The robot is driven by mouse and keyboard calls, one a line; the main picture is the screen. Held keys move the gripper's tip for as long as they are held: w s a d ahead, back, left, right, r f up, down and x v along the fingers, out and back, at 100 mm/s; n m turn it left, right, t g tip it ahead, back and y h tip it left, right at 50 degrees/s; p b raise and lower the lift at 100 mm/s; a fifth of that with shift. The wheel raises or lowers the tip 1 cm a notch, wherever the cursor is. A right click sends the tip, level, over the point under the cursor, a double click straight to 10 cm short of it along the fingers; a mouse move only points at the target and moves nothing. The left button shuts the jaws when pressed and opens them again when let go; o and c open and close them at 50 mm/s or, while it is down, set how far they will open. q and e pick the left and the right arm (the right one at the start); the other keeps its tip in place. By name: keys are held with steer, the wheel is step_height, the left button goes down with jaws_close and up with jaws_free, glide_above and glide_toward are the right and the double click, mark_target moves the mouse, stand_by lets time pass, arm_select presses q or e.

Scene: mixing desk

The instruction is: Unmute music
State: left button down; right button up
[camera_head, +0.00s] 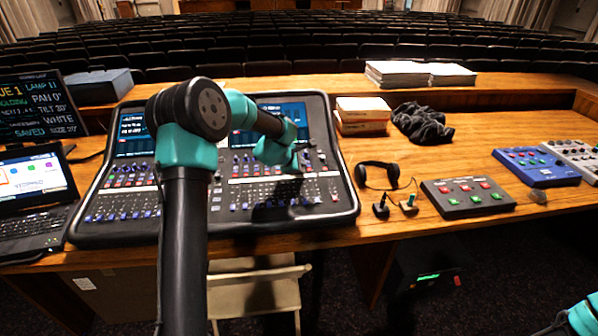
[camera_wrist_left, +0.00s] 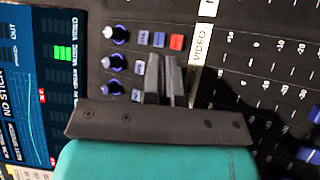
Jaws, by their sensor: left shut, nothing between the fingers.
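The mixing desk (camera_head: 345,208) is a black console with screens, rows of knobs, buttons and faders. My left gripper (camera_head: 297,168) is over its right half, below the right screen. In the left wrist view my left gripper (camera_wrist_left: 163,82) is shut and empty, its fingers pointing at the panel. Blue-ringed knobs (camera_wrist_left: 112,62) lie left of the fingers. The fingers hide part of the panel; I cannot tell whether they touch it.
A laptop (camera_head: 38,180) and a cue monitor (camera_head: 35,103) stand left of the desk. Headphones (camera_head: 378,172), a grey button box (camera_head: 467,196) and a blue box (camera_head: 537,165) lie to the right. Paper stacks (camera_head: 402,73) are behind.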

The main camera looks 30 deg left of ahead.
mark_target(300, 175)
arm_select(q)
steer(key=shift+r, duration=0.1)
steer(key=shift+s+d+r, duration=0.1)
steer(key=shift+s+r, duration=0.05)
steer(key=shift+r, duration=1.05)
steer(key=shift+s+d+r, duration=0.1)
steer(key=shift+r, duration=1.05)
